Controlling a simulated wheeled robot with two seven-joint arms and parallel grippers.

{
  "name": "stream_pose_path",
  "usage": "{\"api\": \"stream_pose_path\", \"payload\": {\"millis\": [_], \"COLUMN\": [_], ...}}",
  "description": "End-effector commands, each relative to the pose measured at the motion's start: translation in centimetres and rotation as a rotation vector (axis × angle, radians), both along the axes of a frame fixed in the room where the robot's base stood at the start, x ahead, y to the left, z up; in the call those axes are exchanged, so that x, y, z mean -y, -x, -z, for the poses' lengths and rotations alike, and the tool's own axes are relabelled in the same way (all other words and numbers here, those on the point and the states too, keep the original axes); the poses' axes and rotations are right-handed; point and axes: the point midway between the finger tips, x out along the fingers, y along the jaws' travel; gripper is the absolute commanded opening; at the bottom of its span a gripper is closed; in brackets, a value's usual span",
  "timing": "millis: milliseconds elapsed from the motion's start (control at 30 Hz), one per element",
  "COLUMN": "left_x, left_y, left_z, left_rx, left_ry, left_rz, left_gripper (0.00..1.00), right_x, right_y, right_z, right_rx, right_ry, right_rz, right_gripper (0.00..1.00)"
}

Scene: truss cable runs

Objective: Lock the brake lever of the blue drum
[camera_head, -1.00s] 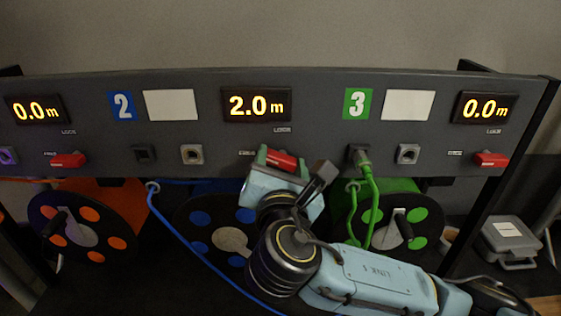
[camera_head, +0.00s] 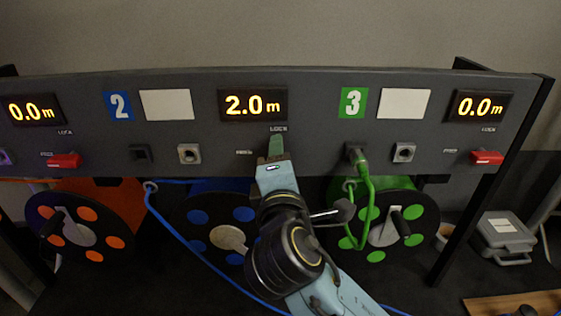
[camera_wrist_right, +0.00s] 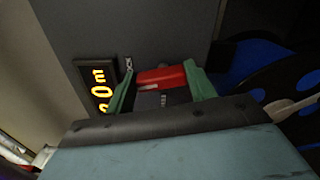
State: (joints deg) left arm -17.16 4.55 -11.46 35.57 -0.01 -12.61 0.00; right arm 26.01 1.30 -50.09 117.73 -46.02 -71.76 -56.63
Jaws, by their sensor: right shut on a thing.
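The blue drum (camera_head: 197,217) hangs under the middle of the grey panel, below the 2.0 m display (camera_head: 253,104). My right gripper (camera_head: 275,148) is at the panel under the LOCK label, fingers pointing at it. In the right wrist view its green fingers (camera_wrist_right: 162,86) are shut on the red brake lever (camera_wrist_right: 162,77). The lever lies lengthwise from finger to finger, its left end close to the LOCK label (camera_wrist_right: 128,64). In the head view my gripper hides the lever. My left gripper is not in view.
A green cable (camera_head: 367,200) hangs from a panel socket just right of my right gripper, in front of the green drum (camera_head: 410,220). A blue cable (camera_head: 185,245) runs down left of my arm. Other red levers (camera_head: 64,160) (camera_head: 487,158) sit at the sides.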

Motion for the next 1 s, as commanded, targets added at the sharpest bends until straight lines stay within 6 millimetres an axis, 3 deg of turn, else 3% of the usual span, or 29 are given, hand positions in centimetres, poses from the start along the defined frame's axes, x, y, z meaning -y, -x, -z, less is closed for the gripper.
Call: {"api": "stream_pose_path", "payload": {"millis": [400, 1000], "left_x": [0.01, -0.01], "left_y": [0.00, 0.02], "left_z": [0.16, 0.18], "left_rx": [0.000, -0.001], "left_ry": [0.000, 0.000], "left_rz": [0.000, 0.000], "left_gripper": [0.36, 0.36], "right_x": [-0.01, 0.00], "right_y": [0.05, 0.05], "right_z": [0.27, 0.27], "right_rx": [-0.004, -0.004], "right_ry": [-0.210, -0.248], "right_rz": [-0.002, -0.002], "right_gripper": [0.32, 0.32]}}
